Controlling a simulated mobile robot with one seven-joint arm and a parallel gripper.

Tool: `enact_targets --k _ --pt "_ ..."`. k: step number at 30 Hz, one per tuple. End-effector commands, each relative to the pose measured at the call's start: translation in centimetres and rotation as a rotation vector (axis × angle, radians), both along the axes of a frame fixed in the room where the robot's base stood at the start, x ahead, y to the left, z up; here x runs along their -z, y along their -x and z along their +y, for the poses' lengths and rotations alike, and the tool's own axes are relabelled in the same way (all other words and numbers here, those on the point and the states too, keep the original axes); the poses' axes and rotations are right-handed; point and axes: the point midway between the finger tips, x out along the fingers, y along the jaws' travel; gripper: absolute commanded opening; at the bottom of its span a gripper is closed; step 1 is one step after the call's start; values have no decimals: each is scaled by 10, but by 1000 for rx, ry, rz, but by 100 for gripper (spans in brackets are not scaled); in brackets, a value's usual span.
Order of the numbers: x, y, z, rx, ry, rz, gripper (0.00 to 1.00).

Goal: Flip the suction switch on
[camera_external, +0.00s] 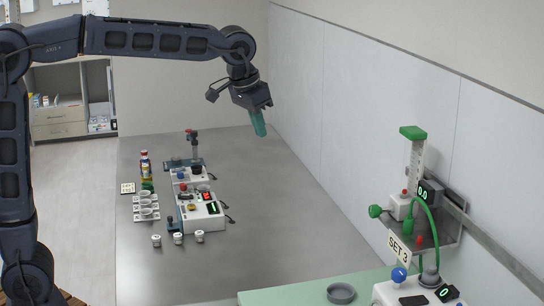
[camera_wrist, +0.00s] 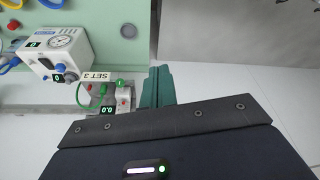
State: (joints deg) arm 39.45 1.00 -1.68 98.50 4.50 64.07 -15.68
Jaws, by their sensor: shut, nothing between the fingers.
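My gripper (camera_external: 258,123) has teal fingers, shut and empty, held in the air above the far part of the grey table. In the wrist view its fingers (camera_wrist: 157,87) point up past the dark palm, touching nothing. A white unit (camera_external: 385,291) with a blue knob, a dark part on top and a green-lit display stands at the bottom right, partly cut off. In the wrist view a white unit (camera_wrist: 62,50) with a round gauge, blue knob and lit displays shows at upper left. No suction label is readable, and I cannot tell the switch or its position.
A wall shelf holds a green-capped flowmeter (camera_external: 415,165) above a "SET 3" sign (camera_external: 400,248). A green surface (camera_external: 310,288) carries a grey round dish (camera_external: 341,293). Small devices (camera_external: 200,208), cups and bottles stand on the table's left side. The grey table's right side (camera_external: 285,210) is clear.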

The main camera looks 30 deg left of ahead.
Motion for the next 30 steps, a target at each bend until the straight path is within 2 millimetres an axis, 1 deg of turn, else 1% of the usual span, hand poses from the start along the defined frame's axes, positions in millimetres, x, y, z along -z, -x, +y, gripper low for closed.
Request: enact_targets --k 1,8,9,14,15,17,18,20,24,27,30 --pt "2 -1 -22 20 -3 4 0" --pt "11 5 -111 86 -9 18 0" --pt "14 8 -127 98 -10 19 0" --pt "25 22 -189 145 -16 27 0" --pt "28 27 -205 156 -18 28 0" --pt "33 34 -228 174 -20 31 0" --pt "37 40 -244 185 -22 33 0" --pt "43 50 -267 202 -24 36 0" --pt "58 76 -320 240 -30 43 0" --pt "70 97 -353 266 -34 47 0" --pt "80 115 -381 287 -36 49 0"
